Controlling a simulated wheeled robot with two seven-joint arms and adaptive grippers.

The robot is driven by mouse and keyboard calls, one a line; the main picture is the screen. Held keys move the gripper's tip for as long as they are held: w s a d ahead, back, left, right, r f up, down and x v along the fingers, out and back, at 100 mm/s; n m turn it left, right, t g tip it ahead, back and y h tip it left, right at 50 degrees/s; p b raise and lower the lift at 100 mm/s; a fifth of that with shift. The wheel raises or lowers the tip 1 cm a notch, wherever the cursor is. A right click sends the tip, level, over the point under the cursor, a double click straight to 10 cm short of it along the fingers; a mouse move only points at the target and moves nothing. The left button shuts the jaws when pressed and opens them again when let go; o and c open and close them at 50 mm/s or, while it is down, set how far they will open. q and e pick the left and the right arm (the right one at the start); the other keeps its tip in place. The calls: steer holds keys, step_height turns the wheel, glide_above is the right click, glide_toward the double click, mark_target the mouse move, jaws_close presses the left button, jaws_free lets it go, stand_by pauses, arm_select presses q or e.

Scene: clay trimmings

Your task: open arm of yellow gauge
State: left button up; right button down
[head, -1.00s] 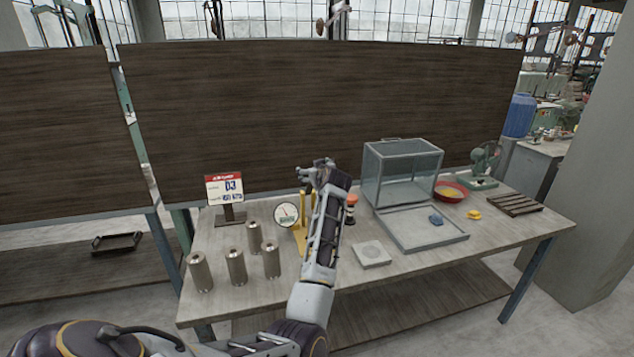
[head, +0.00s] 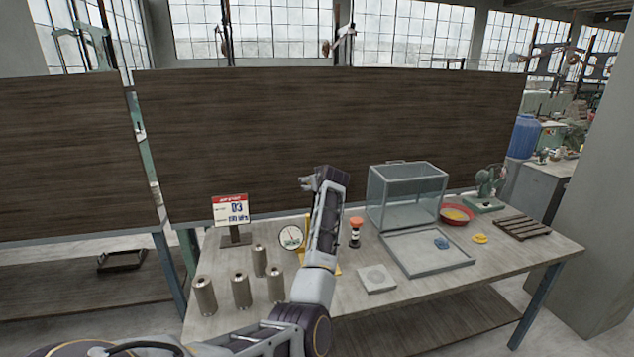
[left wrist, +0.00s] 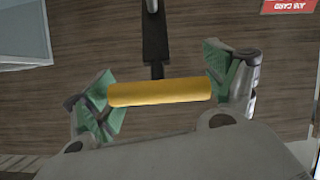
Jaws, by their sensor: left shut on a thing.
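The yellow gauge (head: 308,228) stands on the table, its round white dial (head: 291,238) facing me. My left forearm hides much of its yellow frame. My left gripper (head: 313,181) is above the gauge in the head view. In the left wrist view a yellow bar (left wrist: 160,93) lies crosswise between the two green-padded fingers (left wrist: 168,90), one finger at each end. The gripper is shut on this bar, which looks like the gauge's arm. My right gripper is not in view.
Several metal cylinders (head: 241,291) and a sign (head: 231,211) stand left of the gauge. A red-topped post (head: 355,232), a grey square block (head: 376,278), a glass case (head: 407,195) and a grey tray (head: 427,262) are to the right. A dark panel (head: 320,130) stands behind.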

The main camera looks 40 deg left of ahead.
arm_select(q)
steer(key=shift+f, duration=0.35)
steer(key=o, duration=1.2)
steer(key=shift+w, duration=0.1)
steer(key=shift+d+r, duration=0.15)
steer(key=shift+r, duration=0.1)
steer(key=v, duration=1.1)
steer(key=shift+s+d, duration=0.15)
steer(key=shift+s, duration=0.15)
steer(key=shift+r, duration=0.1)
